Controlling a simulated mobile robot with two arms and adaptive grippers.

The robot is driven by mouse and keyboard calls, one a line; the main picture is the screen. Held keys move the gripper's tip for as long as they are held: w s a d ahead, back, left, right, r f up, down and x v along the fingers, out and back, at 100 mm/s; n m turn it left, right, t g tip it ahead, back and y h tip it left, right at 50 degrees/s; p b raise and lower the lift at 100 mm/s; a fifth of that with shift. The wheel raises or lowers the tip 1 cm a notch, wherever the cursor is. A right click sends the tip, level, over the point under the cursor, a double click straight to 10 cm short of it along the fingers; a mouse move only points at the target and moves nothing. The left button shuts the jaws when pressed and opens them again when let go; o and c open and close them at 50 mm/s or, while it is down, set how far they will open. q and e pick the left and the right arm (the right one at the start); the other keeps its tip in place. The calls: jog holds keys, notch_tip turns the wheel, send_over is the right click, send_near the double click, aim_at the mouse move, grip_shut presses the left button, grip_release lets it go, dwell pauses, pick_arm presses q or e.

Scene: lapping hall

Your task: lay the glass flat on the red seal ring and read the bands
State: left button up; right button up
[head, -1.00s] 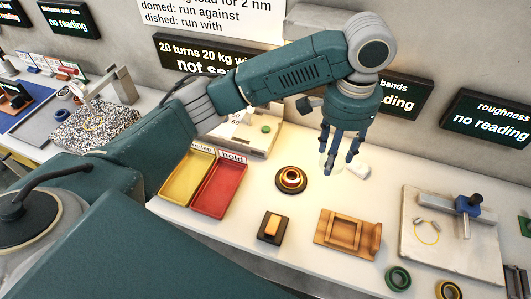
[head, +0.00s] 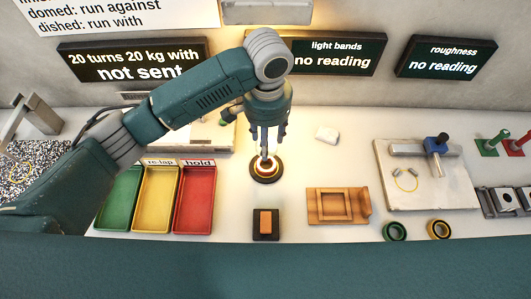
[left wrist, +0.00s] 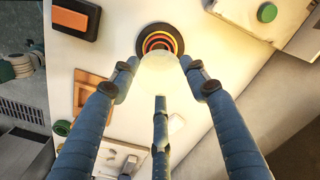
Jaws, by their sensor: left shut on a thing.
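The red seal ring (head: 256,169) glows orange-red on a round dark base on the white bench. It also shows near the top of the left wrist view (left wrist: 150,36). My left gripper (head: 267,152) points down over the ring, its fingers shut around the glass. The glass (left wrist: 162,74) is a pale, clear disc between the fingertips in the left wrist view, where it overlaps the ring's near edge. A gap under the glass cannot be judged. The light bands sign (head: 337,58) says "no reading". My right gripper is not in view.
Green, yellow and red trays (head: 212,199) stand left of the ring. A dark block with an orange top (head: 265,223) lies in front, a wooden cradle (head: 366,207) to the right. A white block (head: 327,133) lies behind right. A stone plate (head: 452,195) is farther right.

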pick_arm(q)
notch_tip(320, 180, down, 3)
jog(key=shift+a+f, duration=0.1)
jog(key=shift+f, duration=0.65)
notch_tip(320, 180, down, 3)
jog(key=shift+f+p, duration=0.2)
jog(key=shift+p, duration=0.3)
jog(key=shift+f, duration=0.15)
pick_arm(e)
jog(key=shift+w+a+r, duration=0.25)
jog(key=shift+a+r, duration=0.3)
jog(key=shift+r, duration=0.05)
pick_arm(q)
jog(key=shift+f, duration=0.15)
jog(key=o, duration=1.5)
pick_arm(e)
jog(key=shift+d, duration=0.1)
